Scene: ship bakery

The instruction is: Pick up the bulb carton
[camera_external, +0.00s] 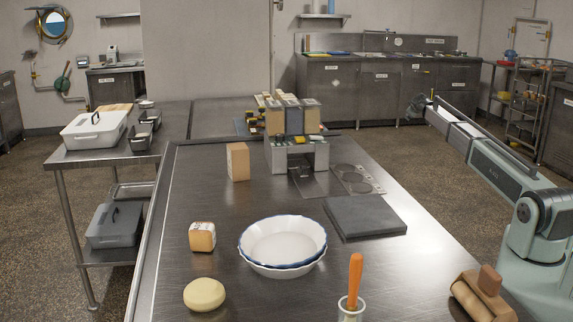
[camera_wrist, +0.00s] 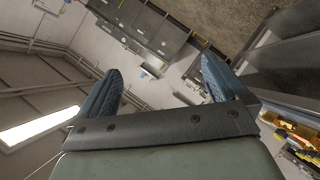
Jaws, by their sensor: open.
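A small orange-brown and white carton (camera_external: 202,237), which looks like the bulb carton, stands on the left side of the metal table, behind a round pale dough or cheese piece (camera_external: 204,294). Its print is too small to read. A taller plain brown box (camera_external: 238,161) stands farther back. My gripper (camera_external: 416,108) is raised at the right, beyond the table's right edge and far from both boxes. In the wrist view my gripper (camera_wrist: 161,64) has its two blue fingers spread, with nothing between them. Neither box shows in the wrist view.
Nested white pie dishes (camera_external: 283,245) sit right of the small carton. A dark slab (camera_external: 365,216), a grey dispenser (camera_external: 297,150), an orange-handled tool (camera_external: 355,275) and a wooden roller-like object (camera_external: 482,295) also occupy the table (camera_external: 185,205).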

